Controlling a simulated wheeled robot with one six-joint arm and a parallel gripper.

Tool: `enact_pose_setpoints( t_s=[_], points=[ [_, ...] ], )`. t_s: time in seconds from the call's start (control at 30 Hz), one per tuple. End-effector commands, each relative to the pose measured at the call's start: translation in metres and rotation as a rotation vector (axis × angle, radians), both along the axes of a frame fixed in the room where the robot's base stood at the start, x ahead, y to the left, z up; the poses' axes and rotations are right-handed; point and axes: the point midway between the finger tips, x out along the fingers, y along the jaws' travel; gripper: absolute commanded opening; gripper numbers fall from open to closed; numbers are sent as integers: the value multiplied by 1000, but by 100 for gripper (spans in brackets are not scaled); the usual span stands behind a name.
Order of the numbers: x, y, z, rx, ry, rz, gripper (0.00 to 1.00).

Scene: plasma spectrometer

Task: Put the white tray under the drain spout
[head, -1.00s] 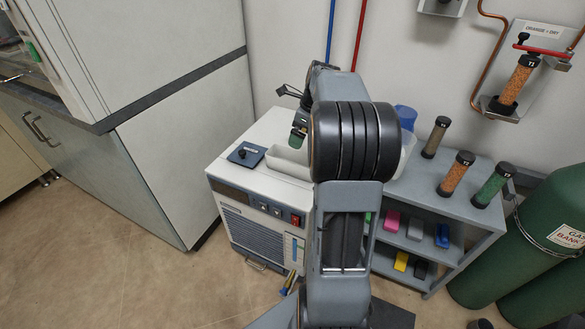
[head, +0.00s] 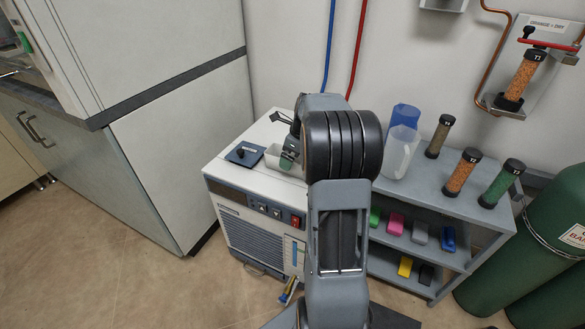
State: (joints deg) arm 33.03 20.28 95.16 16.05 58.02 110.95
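A small yellow and blue fitting (head: 288,291) shows low at the unit's front right, partly beside my arm. I cannot tell whether it is the drain spout.
Coloured blocks lie on lower shelves. Green gas cylinders (head: 560,235) stand far right. The floor (head: 110,265) at left is clear.

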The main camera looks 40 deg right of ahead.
Motion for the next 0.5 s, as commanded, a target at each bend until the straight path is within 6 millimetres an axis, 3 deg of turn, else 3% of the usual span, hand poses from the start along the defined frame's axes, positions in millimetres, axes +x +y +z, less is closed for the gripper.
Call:
enact_pose_setpoints(
  t_s=[0.03,0.17,0.4,0.5],
  points=[
    [2,2,-12,1,0,0,100],
    [5,3,-24,1,0,0,100],
    [6,3,-23,0,0,-1,100],
    [6,3,-23,-1,0,-1,90]
  ],
)
